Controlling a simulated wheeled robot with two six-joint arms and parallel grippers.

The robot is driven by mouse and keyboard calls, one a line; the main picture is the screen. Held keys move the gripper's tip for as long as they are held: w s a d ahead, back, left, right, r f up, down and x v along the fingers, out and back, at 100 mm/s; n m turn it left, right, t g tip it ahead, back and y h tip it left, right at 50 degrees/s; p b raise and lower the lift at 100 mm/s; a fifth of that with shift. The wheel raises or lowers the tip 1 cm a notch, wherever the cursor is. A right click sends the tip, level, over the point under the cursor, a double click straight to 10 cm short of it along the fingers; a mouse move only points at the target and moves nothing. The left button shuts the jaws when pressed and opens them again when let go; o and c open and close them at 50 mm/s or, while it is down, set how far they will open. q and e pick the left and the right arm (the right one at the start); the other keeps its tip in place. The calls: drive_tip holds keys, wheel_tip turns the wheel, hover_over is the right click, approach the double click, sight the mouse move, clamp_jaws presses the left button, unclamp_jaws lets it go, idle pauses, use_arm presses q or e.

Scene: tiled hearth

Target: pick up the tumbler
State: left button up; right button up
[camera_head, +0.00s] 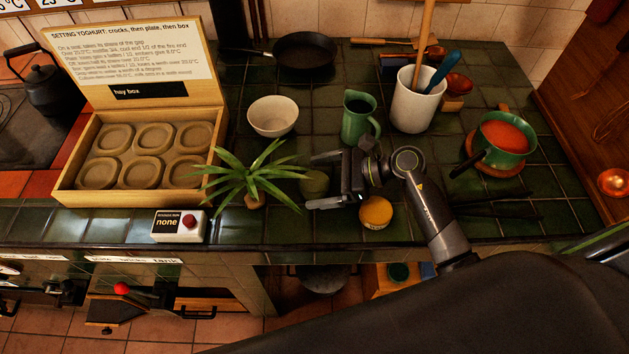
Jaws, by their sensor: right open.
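The tumbler (313,184) looks like a small dark green cup. It stands on the green tiled counter (300,225), right of a spiky potted plant. My right gripper (322,180) comes in from the right with its fingers pointing left. It is open, one finger on the far side of the tumbler and one on the near side. The tumbler sits at the mouth of the jaws; I cannot tell whether a finger touches it. My left gripper is not in view.
The plant (251,178) stands close left, its leaves reaching toward the tumbler. An orange-yellow ball-like item (376,212) lies just below my gripper. A green jug (357,117) and a white bowl (273,116) stand behind.

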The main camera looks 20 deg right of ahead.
drive_tip(key=c, duration=1.3)
drive_tip(key=shift+r, duration=0.15)
wheel_tip(320, 180, up, 10)
drive_tip(key=shift+f+b, duration=0.1)
drive_tip(key=shift+b, duration=0.55)
